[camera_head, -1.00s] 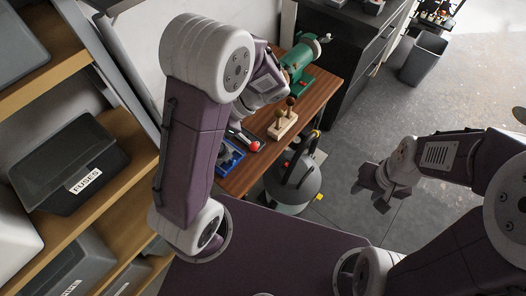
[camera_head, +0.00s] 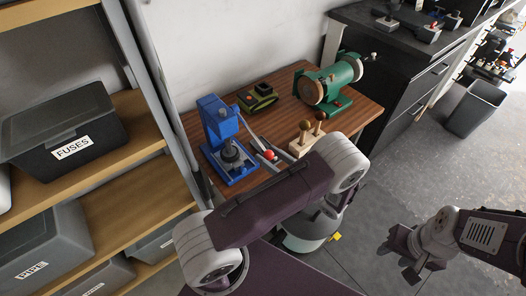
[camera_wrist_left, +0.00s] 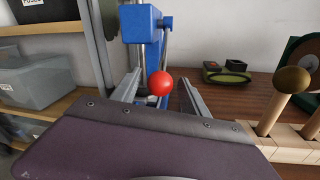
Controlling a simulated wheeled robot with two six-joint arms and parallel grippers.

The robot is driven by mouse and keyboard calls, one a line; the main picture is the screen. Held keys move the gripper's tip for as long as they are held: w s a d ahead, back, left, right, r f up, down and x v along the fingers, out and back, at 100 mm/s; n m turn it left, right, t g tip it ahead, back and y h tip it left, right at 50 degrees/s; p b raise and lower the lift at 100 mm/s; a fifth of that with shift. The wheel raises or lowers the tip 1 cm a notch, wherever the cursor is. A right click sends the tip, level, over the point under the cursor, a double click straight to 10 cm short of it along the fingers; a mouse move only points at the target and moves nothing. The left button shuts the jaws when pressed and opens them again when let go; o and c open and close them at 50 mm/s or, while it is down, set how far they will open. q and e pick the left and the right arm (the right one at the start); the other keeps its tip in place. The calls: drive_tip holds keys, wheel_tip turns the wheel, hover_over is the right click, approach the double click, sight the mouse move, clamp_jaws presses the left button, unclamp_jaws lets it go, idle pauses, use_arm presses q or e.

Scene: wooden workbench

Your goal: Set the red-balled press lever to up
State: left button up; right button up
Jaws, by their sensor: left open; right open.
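The blue press (camera_head: 222,127) stands at the left of the wooden bench. Its red ball (camera_head: 269,154) is at the press's front right, low near the bench top; its lever arm is mostly hidden. My left gripper (camera_head: 268,148) reaches over the bench's front edge, open, with its fingers on either side of the ball. In the left wrist view the red ball (camera_wrist_left: 160,83) shows between the two spread fingers, with gaps on both sides, in front of the blue press (camera_wrist_left: 142,24). I cannot tell the depth exactly. My right gripper (camera_head: 404,250) is open and empty, away from the bench.
A wooden block with ball-topped levers (camera_head: 303,142) stands close to the right of my left gripper. A green grinder (camera_head: 330,84) is at the back right and a green-black device (camera_head: 258,97) at the back. Shelves with bins (camera_head: 62,130) are at the left.

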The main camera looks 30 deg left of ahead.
sight(252, 131)
use_arm(q)
drive_tip(key=shift+x, duration=1.5)
clamp_jaws()
